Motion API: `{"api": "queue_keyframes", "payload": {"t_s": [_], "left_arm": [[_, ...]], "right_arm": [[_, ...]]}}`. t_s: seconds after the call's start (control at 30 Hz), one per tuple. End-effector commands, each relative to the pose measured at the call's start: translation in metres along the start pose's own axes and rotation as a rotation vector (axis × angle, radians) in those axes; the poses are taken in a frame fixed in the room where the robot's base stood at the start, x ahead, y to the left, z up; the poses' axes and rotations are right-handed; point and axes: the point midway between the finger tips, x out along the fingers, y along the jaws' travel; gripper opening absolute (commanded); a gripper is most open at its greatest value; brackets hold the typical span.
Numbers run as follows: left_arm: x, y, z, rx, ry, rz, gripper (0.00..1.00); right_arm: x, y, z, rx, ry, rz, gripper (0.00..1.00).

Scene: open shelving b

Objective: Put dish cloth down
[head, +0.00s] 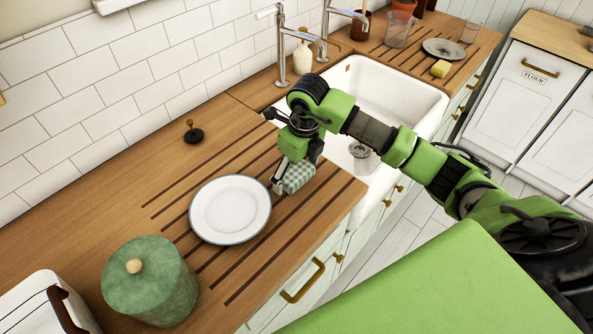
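The dish cloth (297,178) is a small folded green and white checked cloth. It is at the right gripper's fingers, at or just above the grooved wooden drainboard beside the sink. My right gripper (284,184) reaches down from the green arm, with one pale fingertip showing at the cloth's left side. The far finger is hidden behind the cloth and the gripper body, so I cannot tell whether the fingers press on the cloth. I cannot tell whether the cloth touches the wood. My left gripper is out of view.
A white plate (230,209) lies just left of the gripper. A green lidded canister (150,281) stands in front of it. The white sink (412,95) with a tap (281,55) is to the right. A yellow sponge (440,68) lies on the far drainboard. The wooden counter at left is mostly clear.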

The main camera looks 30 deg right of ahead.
Motion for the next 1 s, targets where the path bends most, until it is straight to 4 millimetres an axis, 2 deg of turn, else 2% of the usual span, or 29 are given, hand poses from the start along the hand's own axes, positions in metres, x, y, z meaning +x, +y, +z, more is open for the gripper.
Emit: {"api": "queue_keyframes", "payload": {"t_s": [0.2, 0.3, 0.37, 0.8, 1.0], "left_arm": [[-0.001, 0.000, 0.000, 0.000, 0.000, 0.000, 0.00], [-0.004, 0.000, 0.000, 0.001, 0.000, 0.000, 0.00], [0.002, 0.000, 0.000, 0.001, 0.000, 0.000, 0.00], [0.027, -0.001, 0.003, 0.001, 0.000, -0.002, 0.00], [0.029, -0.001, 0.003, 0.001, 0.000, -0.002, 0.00]], "right_arm": [[-0.001, 0.000, 0.000, 0.000, 0.000, 0.000, 0.85], [-0.006, 0.000, 0.001, 0.000, -0.001, 0.000, 0.85], [-0.013, -0.001, 0.002, 0.000, -0.004, -0.001, 0.85], [-0.102, -0.001, 0.001, 0.000, -0.004, -0.002, 0.85], [-0.121, 0.000, 0.001, 0.001, -0.001, 0.000, 0.85]]}}
